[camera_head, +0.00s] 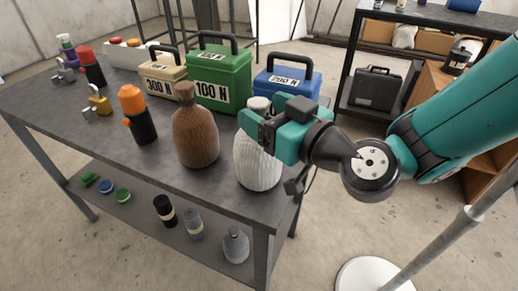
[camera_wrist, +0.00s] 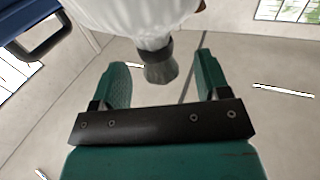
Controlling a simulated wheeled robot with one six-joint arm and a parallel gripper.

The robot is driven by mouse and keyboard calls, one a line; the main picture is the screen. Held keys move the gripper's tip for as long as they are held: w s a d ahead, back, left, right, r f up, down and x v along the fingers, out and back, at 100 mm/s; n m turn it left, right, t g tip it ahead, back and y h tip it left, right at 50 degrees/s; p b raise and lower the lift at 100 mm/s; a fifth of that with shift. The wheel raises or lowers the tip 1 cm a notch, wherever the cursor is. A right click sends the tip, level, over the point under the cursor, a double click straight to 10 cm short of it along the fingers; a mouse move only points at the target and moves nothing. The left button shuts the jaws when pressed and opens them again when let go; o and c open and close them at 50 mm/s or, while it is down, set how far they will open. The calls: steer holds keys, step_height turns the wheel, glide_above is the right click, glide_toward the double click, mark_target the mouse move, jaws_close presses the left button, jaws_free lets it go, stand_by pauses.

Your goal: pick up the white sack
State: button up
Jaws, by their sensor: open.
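The white sack (camera_head: 257,160) is a ribbed, bottle-shaped bag standing upright near the right end of the dark table. My gripper (camera_head: 262,122) is at the height of its neck and hides part of its top in the head view. In the wrist view the sack's white body (camera_wrist: 135,20) fills the top, and its dark neck (camera_wrist: 160,62) points toward the space between the fingers. My gripper (camera_wrist: 160,85) is open there, one finger on each side of the neck's tip. I cannot tell whether either finger touches it.
A brown sack (camera_head: 196,135) stands just left of the white one. Blue (camera_head: 287,84), green (camera_head: 218,85) and cream (camera_head: 162,78) labelled boxes stand behind. An orange-topped bottle (camera_head: 137,115) is further left. A lower shelf (camera_head: 140,206) holds small items.

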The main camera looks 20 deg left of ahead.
steer(key=shift+w+a+r+p, duration=0.3)
steer(key=shift+a+p, duration=0.1)
steer(key=shift+a, duration=0.2)
steer(key=shift+w+a+f, duration=0.2)
steer(key=shift+a+f, duration=0.05)
steer(key=shift+a, duration=0.1)
jaws_close()
steer(key=shift+r, duration=0.15)
